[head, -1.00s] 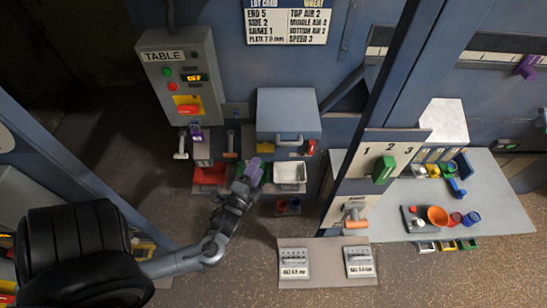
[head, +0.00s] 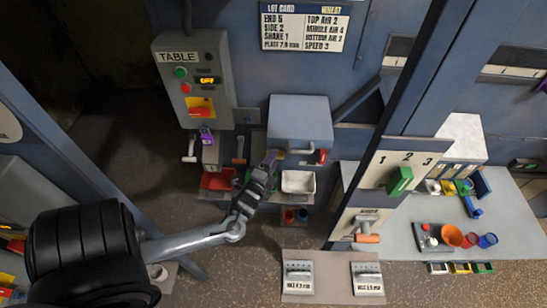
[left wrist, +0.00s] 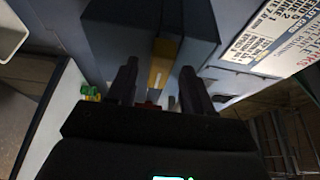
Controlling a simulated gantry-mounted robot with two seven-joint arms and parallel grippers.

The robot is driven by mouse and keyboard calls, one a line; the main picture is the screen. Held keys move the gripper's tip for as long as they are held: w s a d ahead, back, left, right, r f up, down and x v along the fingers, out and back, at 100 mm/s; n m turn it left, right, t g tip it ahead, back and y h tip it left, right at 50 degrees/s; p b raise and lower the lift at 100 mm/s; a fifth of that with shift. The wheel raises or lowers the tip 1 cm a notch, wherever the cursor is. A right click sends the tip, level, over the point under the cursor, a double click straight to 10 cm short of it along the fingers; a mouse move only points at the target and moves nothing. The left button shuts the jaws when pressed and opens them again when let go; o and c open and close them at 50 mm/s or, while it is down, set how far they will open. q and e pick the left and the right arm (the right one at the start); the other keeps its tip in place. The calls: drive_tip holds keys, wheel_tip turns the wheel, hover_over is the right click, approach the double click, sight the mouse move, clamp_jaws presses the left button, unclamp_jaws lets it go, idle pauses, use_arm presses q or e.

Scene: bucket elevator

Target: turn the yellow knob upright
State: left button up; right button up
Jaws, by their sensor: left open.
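In the left wrist view, a yellow bar-shaped piece (left wrist: 160,64) with a pale mark shows between my fingers against a dark grey box; it looks like the yellow knob. It runs nearly up and down in that picture; its true angle I cannot tell. My left gripper (head: 270,157) is open in the head view, at the lower left corner of the blue-grey box. Its two dark fingers (left wrist: 156,88) stand apart on either side of the yellow piece, and I see no contact. In the head view I cannot make out the yellow knob near the gripper. My right gripper is not in view.
The TABLE panel (head: 192,80) stands to the upper left. The blue-grey box (head: 300,117) and a white tray (head: 298,182) are close to the gripper. A red bin (head: 216,180) lies left of it. A bench (head: 405,240) with cups is at the right.

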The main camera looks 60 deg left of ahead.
use_arm(q)
drive_tip(key=shift+x, duration=0.8)
clamp_jaws()
